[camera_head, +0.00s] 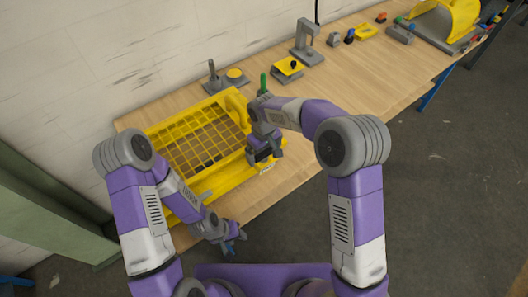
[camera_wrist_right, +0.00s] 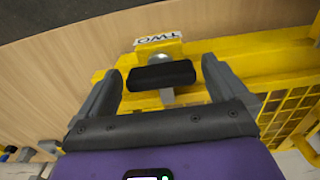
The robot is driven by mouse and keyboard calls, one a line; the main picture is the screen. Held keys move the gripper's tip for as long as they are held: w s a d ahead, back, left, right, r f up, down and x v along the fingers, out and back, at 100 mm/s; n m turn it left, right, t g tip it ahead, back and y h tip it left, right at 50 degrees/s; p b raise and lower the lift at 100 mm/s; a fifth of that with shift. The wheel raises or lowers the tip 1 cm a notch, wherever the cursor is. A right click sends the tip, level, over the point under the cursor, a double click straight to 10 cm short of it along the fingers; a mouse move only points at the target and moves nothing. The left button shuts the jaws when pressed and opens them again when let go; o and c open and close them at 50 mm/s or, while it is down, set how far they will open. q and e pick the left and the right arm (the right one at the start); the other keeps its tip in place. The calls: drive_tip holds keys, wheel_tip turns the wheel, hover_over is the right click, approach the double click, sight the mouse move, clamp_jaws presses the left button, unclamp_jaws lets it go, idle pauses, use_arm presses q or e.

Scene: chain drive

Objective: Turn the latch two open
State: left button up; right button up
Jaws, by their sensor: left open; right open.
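Latch two (camera_wrist_right: 160,76) shows in the right wrist view as a black handle bar on a grey pivot, beside a white label reading TWO (camera_wrist_right: 158,39). It is on the edge of the yellow mesh guard (camera_head: 215,183). My right gripper (camera_wrist_right: 160,68) is open, with one finger at each end of the black bar and a gap on both sides. In the head view the right gripper (camera_head: 264,155) is at the guard's right end and mostly hides the latch. My left gripper (camera_head: 232,244) is open and empty near the table's front edge, away from the latch.
The guard lies on a wooden table (camera_head: 330,98) against a white wall. Behind it stand a grey post block (camera_head: 213,82), a yellow-topped block (camera_head: 287,70) and a grey stand (camera_head: 307,45). A green upright handle (camera_head: 263,83) rises close behind my right gripper.

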drive_tip(key=shift+f, duration=0.15)
drive_tip(key=c, duration=0.8)
drive_tip(key=shift+c, duration=0.2)
drive_tip(key=shift+m, duration=0.3)
drive_tip(key=m, duration=0.3)
drive_tip(key=shift+a, duration=0.1)
drive_tip(key=m, duration=0.9)
drive_tip(key=shift+a+m, duration=0.15)
drive_tip(key=shift+m, duration=0.15)
drive_tip(key=m+p, duration=0.1)
drive_tip(key=m, duration=0.3)
drive_tip(key=shift+m, duration=0.3)
drive_tip(key=shift+w, duration=0.1)
